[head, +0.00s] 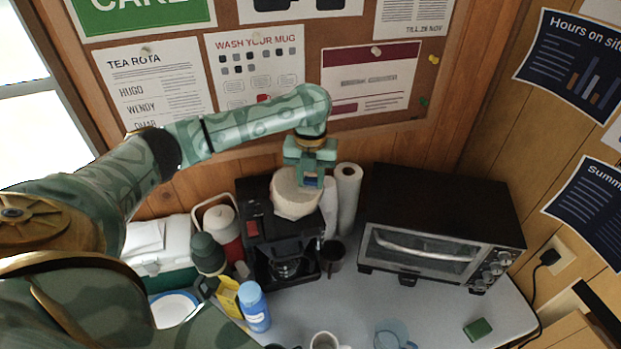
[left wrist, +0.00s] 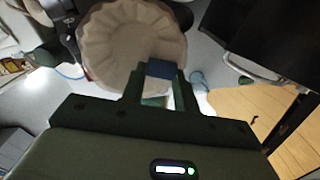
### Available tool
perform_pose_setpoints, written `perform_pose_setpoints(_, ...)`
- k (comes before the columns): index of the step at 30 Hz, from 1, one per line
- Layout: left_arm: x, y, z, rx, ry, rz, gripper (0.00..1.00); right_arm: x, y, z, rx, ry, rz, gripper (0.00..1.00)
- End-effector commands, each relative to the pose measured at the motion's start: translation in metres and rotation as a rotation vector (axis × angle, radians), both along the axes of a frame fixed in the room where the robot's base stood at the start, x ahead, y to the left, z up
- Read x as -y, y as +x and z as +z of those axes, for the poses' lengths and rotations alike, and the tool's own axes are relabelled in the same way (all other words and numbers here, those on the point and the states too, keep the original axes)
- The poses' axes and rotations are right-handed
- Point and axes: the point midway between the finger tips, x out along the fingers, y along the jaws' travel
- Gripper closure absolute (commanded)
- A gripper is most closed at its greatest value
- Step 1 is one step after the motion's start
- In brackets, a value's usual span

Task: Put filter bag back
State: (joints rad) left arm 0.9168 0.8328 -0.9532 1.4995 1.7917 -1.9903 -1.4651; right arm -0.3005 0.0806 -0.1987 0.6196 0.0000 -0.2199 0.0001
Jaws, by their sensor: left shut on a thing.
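My left gripper (head: 311,172) is shut on the filter bag (head: 293,197), a pale, round, fluted paper cup. The gripper holds it by its rim, above the black coffee machine (head: 254,233). In the left wrist view, the filter bag (left wrist: 128,50) fills the upper middle and the gripper tips (left wrist: 158,75) grip its lower right edge. The bag covers part of the coffee machine's top in the head view. A dark glass jug (head: 287,266) sits in the machine's lower part. My right gripper is in neither view.
A black toaster oven (head: 440,225) stands to the right, with white paper rolls (head: 347,197) between it and the machine. The front right tabletop is mostly clear.

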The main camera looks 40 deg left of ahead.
Motion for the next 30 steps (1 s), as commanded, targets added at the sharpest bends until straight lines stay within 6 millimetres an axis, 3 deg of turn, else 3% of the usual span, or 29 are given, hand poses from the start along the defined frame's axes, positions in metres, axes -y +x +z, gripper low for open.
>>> perform_pose_setpoints(6,0.0,0.0,-0.003,-0.001,0.0,0.0,1.0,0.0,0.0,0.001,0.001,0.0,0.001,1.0)
perform_pose_setpoints(7,0.0,0.0,-0.002,-0.001,0.0,0.0,0.62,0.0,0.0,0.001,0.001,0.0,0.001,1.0)
perform_pose_setpoints(9,0.0,0.0,-0.002,-0.001,0.0,0.0,0.48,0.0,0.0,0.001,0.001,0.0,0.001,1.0)
perform_pose_setpoints(20,0.0,0.0,0.006,0.001,0.0,0.0,0.48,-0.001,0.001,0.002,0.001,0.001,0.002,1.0)
perform_pose_setpoints(30,0.0,0.0,0.083,0.002,0.0,0.0,0.48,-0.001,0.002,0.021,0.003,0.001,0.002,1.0)
